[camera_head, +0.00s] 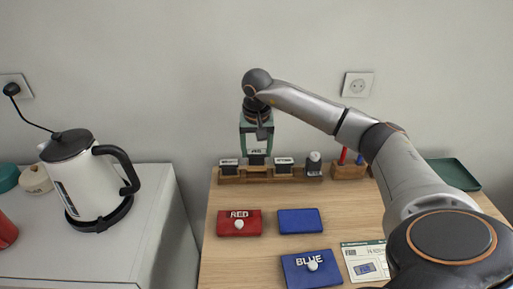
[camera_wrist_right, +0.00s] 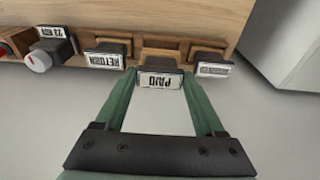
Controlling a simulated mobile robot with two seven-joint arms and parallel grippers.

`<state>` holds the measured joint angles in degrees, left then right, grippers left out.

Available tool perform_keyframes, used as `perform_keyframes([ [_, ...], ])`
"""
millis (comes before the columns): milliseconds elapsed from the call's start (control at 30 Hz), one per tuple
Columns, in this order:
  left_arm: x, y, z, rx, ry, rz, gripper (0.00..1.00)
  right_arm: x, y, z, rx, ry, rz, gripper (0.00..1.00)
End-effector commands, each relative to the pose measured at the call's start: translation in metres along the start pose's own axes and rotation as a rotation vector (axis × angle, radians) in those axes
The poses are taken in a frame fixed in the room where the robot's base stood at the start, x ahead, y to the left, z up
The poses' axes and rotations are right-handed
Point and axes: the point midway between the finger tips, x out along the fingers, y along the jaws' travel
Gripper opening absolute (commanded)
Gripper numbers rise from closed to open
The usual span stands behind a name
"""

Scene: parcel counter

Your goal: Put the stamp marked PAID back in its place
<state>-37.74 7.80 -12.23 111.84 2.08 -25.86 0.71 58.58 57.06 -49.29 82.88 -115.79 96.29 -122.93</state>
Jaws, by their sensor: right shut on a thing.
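The stamp marked PAID (camera_wrist_right: 160,80) is between the two green fingers of my right gripper (camera_wrist_right: 160,100), which is shut on it. In the wrist view its label reads upside down. In the head view my right gripper (camera_head: 257,140) points down at the wooden stamp rack (camera_head: 243,178), and the PAID stamp (camera_head: 257,159) is in line between two other stamps, a little higher than them. I cannot tell whether it touches the rack. My left gripper is not in view.
A stamp marked RETURN (camera_wrist_right: 104,60) and another stamp (camera_wrist_right: 212,70) flank the PAID stamp closely. A red pad (camera_head: 225,228), a blue pad (camera_head: 300,220) and a pad marked BLUE (camera_head: 296,272) lie in front. A kettle (camera_head: 85,185) stands on the left counter.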

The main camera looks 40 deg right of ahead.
Motion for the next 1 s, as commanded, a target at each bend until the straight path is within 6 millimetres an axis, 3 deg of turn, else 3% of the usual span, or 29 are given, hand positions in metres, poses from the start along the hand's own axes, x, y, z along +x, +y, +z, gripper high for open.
perform_keyframes([
  [1000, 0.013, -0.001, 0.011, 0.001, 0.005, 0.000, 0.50, 0.031, 0.000, 0.005, 0.001, 0.000, 0.000, 0.00],
])
